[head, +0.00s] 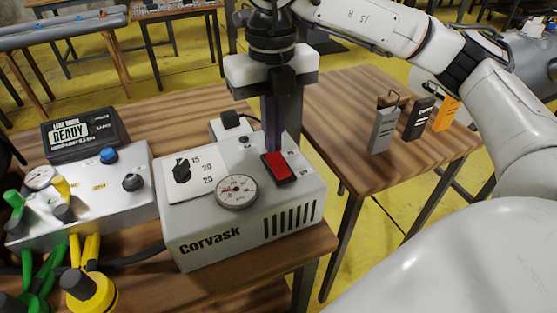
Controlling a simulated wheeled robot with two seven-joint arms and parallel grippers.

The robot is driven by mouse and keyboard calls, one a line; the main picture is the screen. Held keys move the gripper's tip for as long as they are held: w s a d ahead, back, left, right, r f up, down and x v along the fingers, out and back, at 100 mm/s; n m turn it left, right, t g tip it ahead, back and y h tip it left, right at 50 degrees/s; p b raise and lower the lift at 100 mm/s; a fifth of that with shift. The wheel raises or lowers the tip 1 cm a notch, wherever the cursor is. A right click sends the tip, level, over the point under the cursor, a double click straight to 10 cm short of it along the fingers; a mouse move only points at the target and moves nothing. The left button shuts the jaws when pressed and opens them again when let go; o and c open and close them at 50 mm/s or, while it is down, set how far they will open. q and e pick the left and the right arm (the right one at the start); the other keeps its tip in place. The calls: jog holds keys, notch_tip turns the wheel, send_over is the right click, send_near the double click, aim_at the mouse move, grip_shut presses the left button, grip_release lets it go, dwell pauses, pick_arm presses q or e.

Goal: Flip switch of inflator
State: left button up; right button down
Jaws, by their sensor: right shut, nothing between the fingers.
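The inflator (245,205) is a light grey box marked "Corvask" on the wooden table. Its top carries a round gauge (237,191), a black knob (181,171) and a red rocker switch (278,168). My right gripper (275,148) comes down from above and is shut and empty. Its dark fingertips are right at the far edge of the red switch; I cannot tell if they touch it. My left gripper is not in view.
A grey control box (98,195) with gauge, knobs and hoses stands left of the inflator, with a "READY" display (84,133) behind it. A second table (340,95) at right holds grey, black and orange devices. Yellow floor lies between the tables.

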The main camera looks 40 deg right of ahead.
jog(key=shift+f+b, duration=0.6)
jog(key=shift+f, duration=0.25)
jog(key=shift+r, duration=0.1)
jog(key=shift+r+p, duration=2.65)
jog(key=shift+r, duration=0.8)
